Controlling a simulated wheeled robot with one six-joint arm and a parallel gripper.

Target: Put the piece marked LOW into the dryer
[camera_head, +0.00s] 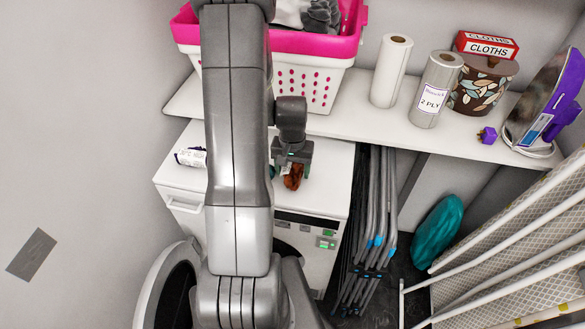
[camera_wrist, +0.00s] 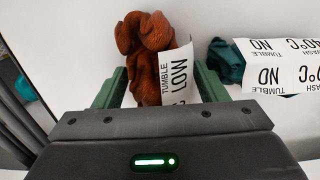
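The rust-brown cloth piece (camera_wrist: 148,62) carries a white label reading TUMBLE LOW (camera_wrist: 178,75). In the head view the brown piece (camera_head: 292,178) shows below my gripper (camera_head: 291,160), over the dryer's white top. In the wrist view the green fingers of my gripper (camera_wrist: 160,85) stand wide apart, one on each side of the piece. Whether they touch it is unclear. The dryer (camera_head: 328,205) is white, with a control panel on its front. Its round door (camera_head: 158,285) stands swung out at the lower left. My arm hides most of the opening.
A dark teal cloth (camera_wrist: 226,62) with labels reading NO lies to the right in the wrist view. A shelf (camera_head: 350,120) above the dryer holds a pink-rimmed basket (camera_head: 310,85), paper rolls (camera_head: 391,70) and an iron (camera_head: 548,100). Folded grey racks (camera_head: 372,230) stand right of the dryer.

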